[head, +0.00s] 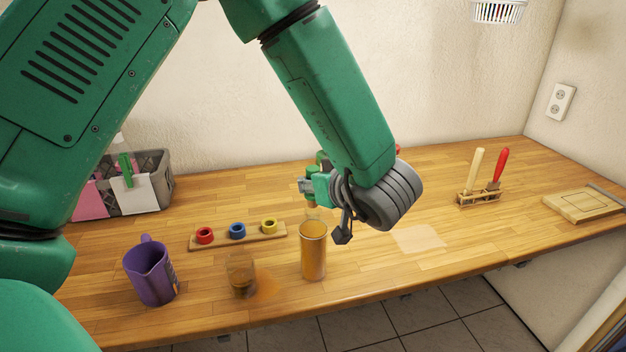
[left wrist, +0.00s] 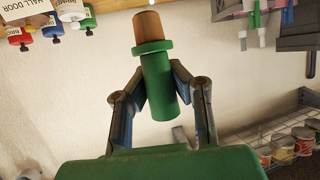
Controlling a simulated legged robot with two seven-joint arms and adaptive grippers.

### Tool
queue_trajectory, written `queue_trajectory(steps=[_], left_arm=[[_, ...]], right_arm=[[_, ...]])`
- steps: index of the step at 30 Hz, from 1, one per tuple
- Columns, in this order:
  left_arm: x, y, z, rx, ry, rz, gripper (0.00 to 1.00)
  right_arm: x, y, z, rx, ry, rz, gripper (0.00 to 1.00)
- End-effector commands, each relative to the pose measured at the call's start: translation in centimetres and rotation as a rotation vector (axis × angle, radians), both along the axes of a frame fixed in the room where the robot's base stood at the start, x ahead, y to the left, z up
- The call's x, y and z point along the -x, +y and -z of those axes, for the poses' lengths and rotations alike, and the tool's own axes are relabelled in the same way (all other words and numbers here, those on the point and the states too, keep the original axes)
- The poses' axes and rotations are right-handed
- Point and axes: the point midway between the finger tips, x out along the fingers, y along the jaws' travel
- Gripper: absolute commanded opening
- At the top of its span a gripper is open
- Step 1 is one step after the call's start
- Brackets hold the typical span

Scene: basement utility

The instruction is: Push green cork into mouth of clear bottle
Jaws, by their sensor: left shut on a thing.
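My left gripper (head: 309,186) is shut on the green cork, which has a green grip with a collar and a brown tip. The cork shows clearly in the left wrist view (left wrist: 157,85), between the two fingers (left wrist: 158,93). In the head view the brown tip (head: 312,204) points down below the fingers. A tall clear vessel (head: 313,252), amber-looking against the wood, stands upright just below and in front of the gripper. A shorter clear vessel (head: 242,274) stands to its left. I cannot tell for sure which is the bottle, or whether the cork touches one. My right gripper is out of view.
A purple jug (head: 151,272) stands at the front left. A wooden strip (head: 262,238) with red, blue and yellow rings lies behind the vessels. A grey basket (head: 151,165) is at the back left. A tool rack (head: 478,197) and a board (head: 582,205) are at the right.

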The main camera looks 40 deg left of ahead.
Motion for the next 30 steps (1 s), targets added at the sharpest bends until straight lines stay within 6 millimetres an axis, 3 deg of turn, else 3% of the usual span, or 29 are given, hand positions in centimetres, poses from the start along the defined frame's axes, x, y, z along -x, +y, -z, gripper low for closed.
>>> queue_trajectory(steps=[28, 30], left_arm=[[0.0, 0.0, 2.8, 0.001, 0.0, 0.0, 0.0], [0.0, 0.0, 2.7, 0.001, 0.0, 0.0, 0.31]], right_arm=[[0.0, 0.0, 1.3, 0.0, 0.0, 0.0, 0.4], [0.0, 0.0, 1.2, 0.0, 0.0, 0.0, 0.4]])
